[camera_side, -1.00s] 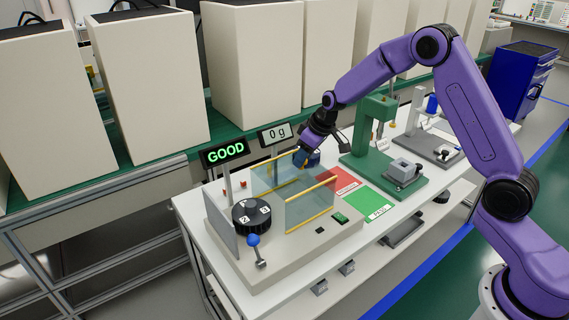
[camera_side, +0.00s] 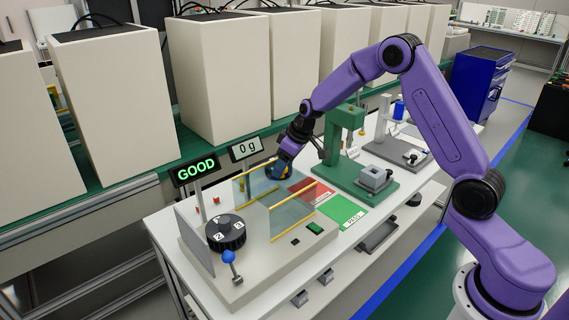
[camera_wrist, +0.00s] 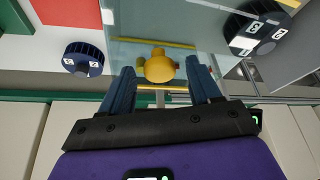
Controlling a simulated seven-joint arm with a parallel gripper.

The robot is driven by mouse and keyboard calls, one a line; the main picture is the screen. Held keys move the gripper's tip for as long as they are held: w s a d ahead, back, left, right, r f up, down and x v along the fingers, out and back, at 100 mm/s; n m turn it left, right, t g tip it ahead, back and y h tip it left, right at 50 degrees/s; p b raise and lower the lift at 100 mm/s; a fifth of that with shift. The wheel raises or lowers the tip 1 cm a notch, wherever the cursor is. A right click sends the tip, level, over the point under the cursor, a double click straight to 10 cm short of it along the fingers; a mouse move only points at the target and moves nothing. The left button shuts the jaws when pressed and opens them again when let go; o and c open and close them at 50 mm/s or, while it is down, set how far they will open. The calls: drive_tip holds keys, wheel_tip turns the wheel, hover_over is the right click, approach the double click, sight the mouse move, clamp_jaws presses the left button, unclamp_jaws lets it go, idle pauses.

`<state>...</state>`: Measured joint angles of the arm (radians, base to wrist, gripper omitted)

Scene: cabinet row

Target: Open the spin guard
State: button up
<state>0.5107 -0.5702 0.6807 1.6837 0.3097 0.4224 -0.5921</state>
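The clear guard is two upright panes with yellow rails, a front pane (camera_side: 293,214) and a back pane (camera_side: 256,190), on a pale base. In the wrist view a clear pane (camera_wrist: 140,25) lies ahead, with a round yellow knob (camera_wrist: 160,68) near its yellow rail. My gripper (camera_side: 281,172) is at the right end of the back pane. In the wrist view my gripper (camera_wrist: 164,72) is open, its two blue fingers on either side of the knob with gaps visible. Contact with the knob cannot be told.
A black numbered dial (camera_side: 225,233) and blue-ball lever (camera_side: 229,258) stand left of the panes. Displays read GOOD (camera_side: 195,169) and 0 g (camera_side: 246,148). Red (camera_side: 312,190) and green (camera_side: 346,211) pads and a green press (camera_side: 345,140) lie right.

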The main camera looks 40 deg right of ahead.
drive_tip(key=v, duration=1.7)
drive_tip(key=shift+s+r, duration=0.15)
drive_tip(key=s+a+f+n+g, duration=0.1)
drive_tip(key=s+a+n, duration=0.1)
drive_tip(key=s+a, duration=0.55)
drive_tip(key=s+a+f+n+g, duration=0.15)
drive_tip(key=s+a, duration=0.35)
drive_tip(key=s, duration=0.6)
drive_tip(key=s+d+f+n, duration=0.1)
drive_tip(key=s+f+n, duration=0.1)
drive_tip(key=s, duration=0.7)
drive_tip(key=s+d+f+n+g+h, duration=0.1)
drive_tip(key=s+d+f+n, duration=0.1)
drive_tip(key=s, duration=0.7)
drive_tip(key=shift+s+d+n, duration=0.2)
drive_tip(key=shift+s+n, duration=0.15)
drive_tip(key=shift+s, duration=0.05)
